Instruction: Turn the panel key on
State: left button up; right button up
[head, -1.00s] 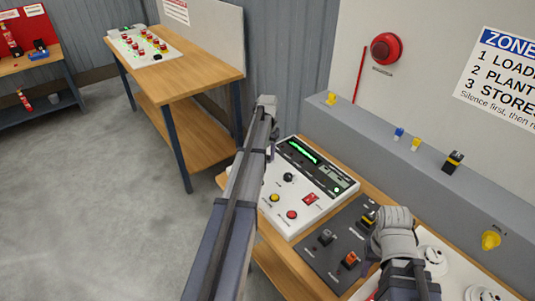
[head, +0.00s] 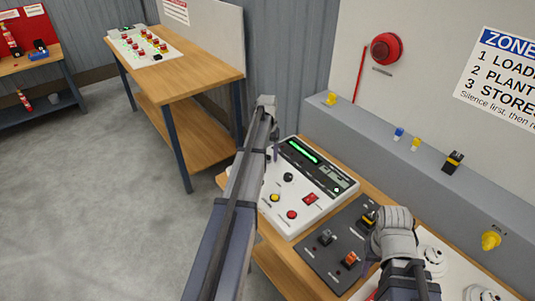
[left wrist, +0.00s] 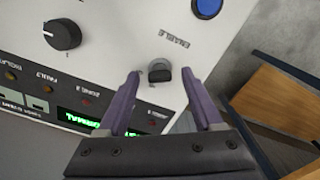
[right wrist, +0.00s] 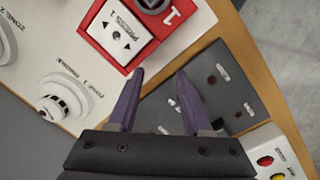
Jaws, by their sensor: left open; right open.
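The white alarm panel (head: 318,199) with a green-lit display lies on the wooden bench. In the left wrist view, the panel key (left wrist: 160,75), a small dark and grey piece with a label beside it, sits in the panel face. My left gripper (left wrist: 159,72) is open, with its purple fingers on either side of the key. I cannot tell whether they touch it. In the head view my left arm hides the key. My right gripper (right wrist: 160,72) is open and empty above the bench, between the red call point box (right wrist: 118,30) and the dark switch plate (right wrist: 222,95).
A black knob (left wrist: 62,35) and a blue button (left wrist: 207,8) are near the key. The dark plate (head: 322,262) carries several switches. White detectors (head: 432,258) lie at the right. A grey ledge (head: 375,140) runs behind the bench.

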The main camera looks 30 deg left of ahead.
aim_at(269, 156)
pick_arm(q)
jog(key=shift+r+p, duration=3.85)
jog(key=shift+r, duration=0.05)
